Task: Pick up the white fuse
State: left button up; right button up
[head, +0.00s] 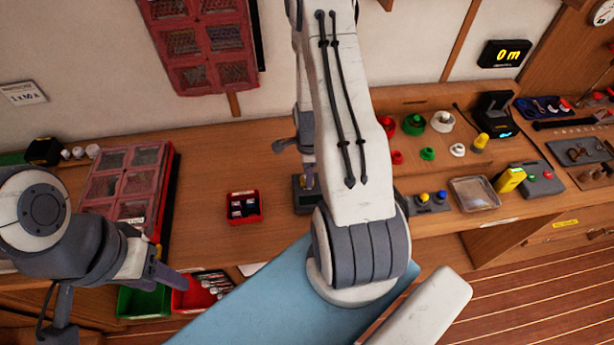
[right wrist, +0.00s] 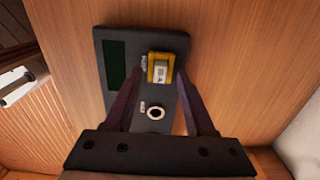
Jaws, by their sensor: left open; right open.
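I cannot tell for certain which item is the white fuse. A yellow block with a pale label (right wrist: 161,70) sits in a dark device with a green panel (right wrist: 116,65). My right gripper (right wrist: 156,92) is open, its fingers on either side of the device's lower part, nothing clearly held. In the head view the device (head: 304,200) is partly hidden by my right arm. A large white round cap (head: 442,121) and a small white one (head: 457,149) stand at the right, by red and green ones. My left gripper (head: 152,272) is open and empty over the front left edge.
A small red box with dark items (head: 243,208) stands left of the device. A red compartment case (head: 128,185) lies at the left. Green (head: 143,301) and red (head: 193,296) bins sit below the front edge. A clear-lidded tray (head: 474,194) stands at the right. Bare wood surrounds the red box.

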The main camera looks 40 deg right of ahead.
jog(key=shift+f, duration=0.1)
grip_shut()
dwell(0.3)
